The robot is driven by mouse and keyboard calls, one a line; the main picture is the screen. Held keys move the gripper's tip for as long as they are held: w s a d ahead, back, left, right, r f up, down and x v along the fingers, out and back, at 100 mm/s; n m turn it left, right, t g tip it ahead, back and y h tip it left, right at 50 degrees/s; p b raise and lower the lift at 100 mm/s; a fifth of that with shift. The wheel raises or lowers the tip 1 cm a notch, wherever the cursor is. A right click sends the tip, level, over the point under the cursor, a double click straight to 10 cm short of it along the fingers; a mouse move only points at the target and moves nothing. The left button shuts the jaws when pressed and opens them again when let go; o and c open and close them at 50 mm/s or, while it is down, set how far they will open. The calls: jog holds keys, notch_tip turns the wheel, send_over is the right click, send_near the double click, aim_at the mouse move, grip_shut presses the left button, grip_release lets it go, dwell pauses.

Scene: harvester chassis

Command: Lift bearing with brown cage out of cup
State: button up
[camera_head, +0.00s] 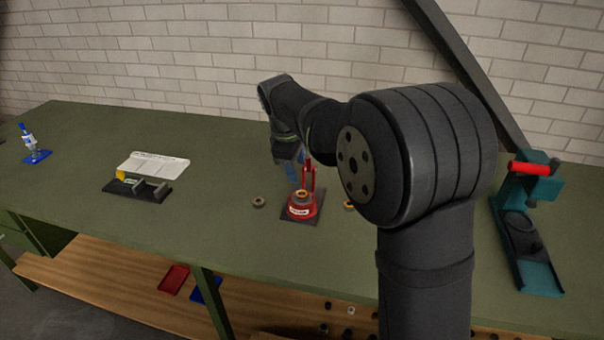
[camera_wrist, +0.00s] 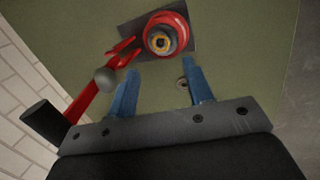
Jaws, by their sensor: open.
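A red cup (camera_head: 301,210) stands upright on a dark base plate near the middle of the bench. A ring-shaped bearing (camera_head: 302,194) with a brownish-yellow ring sits in its top; in the wrist view the bearing (camera_wrist: 162,42) shows inside the red cup's rim (camera_wrist: 178,24). My gripper (camera_wrist: 160,71) has its two blue fingers spread apart with nothing between them. In the wrist view the fingertips point toward the cup, short of it. In the head view my gripper (camera_head: 291,163) is above the cup, its fingertips partly unclear against the red parts.
Loose bearings lie left (camera_head: 259,202) and right (camera_head: 349,205) of the cup. A black fixture (camera_head: 138,189) stands left; a teal press (camera_head: 530,240) stands right.

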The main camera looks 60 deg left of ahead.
aim_at(303, 193)
jog(key=f+n, duration=0.1)
jog(key=n, duration=0.2)
jog(key=w+a+f+n, duration=0.1)
jog(key=n, duration=0.2)
jog(key=f+n+h, duration=0.1)
jog(key=n, duration=0.2)
jog(key=shift+w+a+f+n, duration=0.25)
jog(key=shift+a+f+n, duration=0.05)
jog(key=shift+a+f, duration=0.05)
jog(key=shift+w+a+f, duration=0.1)
jog(key=shift+w+f, duration=0.5)
jog(key=shift+f, duration=0.15)
jog(key=shift+s+x, duration=0.2)
jog(key=shift+x, duration=0.7)
jog(key=shift+s+x, duration=0.2)
jog(key=shift+x, duration=0.65)
jog(key=shift+s+x, duration=0.2)
jog(key=shift+x, duration=0.65)
jog(key=shift+f, duration=0.1)
jog(key=shift+c, duration=0.2)
jog(key=c, duration=0.7)
jog(key=shift+w+r+v, duration=0.1)
jog(key=shift+w+v, duration=0.2)
jog(key=shift+v, duration=0.85)
jog(key=shift+w+r+v, duration=0.1)
jog(key=shift+w+v, duration=0.15)
jog(key=shift+v, duration=0.9)
jog(key=shift+w+v, duration=0.3)
jog(key=shift+v, duration=0.85)
jog(key=shift+c, duration=0.2)
